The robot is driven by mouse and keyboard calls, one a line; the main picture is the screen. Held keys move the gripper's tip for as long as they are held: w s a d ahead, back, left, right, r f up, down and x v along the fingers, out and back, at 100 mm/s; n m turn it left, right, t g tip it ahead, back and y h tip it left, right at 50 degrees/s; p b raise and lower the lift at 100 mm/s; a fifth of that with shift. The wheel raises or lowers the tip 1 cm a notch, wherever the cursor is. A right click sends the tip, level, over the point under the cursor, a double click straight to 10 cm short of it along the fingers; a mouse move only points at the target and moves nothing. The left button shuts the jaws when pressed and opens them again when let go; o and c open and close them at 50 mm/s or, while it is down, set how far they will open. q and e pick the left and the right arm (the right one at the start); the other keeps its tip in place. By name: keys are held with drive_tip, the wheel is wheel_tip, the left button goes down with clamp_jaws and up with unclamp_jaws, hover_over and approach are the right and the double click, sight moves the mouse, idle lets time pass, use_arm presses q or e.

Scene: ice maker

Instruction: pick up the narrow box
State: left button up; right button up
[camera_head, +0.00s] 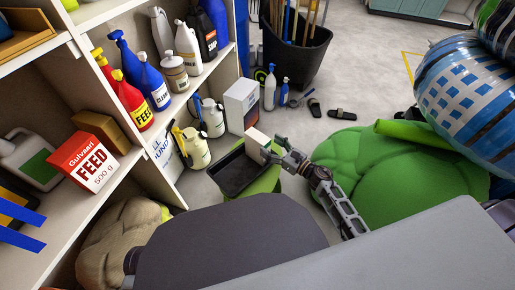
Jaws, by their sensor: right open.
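A small narrow box (254,147), pale with a pinkish side, stands upright at the far right edge of a dark tray (228,186). The tray sits on a green support (264,183). My right gripper (273,155) comes in from the right, low beside the box. Its fingers are open close to the box's right side; whether they touch it I cannot tell. Part of the box's lower right is hidden by the gripper. My left gripper is not in view.
A larger white box (241,106) stands on the floor behind the tray. A green sack (395,180) lies right of my right arm. A black bin (295,50) stands at the back.

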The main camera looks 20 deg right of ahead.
sight(261, 138)
drive_tip(key=shift+x, duration=1.05)
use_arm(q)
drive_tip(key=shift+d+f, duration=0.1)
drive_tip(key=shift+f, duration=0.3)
use_arm(e)
drive_tip(key=shift+w+a, duration=0.1)
drive_tip(key=shift+w, duration=0.05)
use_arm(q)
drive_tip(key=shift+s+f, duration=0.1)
use_arm(e)
drive_tip(key=shift+w+a, duration=0.3)
drive_tip(key=shift+w, duration=0.05)
drive_tip(key=b+x, duration=0.1)
drive_tip(key=x, duration=0.1)
drive_tip(key=shift+w+a+r, duration=0.1)
drive_tip(key=shift+w+a, duration=0.05)
drive_tip(key=shift+a, duration=0.05)
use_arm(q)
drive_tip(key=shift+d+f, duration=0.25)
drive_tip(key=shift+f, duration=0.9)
use_arm(e)
drive_tip(key=shift+x, duration=0.9)
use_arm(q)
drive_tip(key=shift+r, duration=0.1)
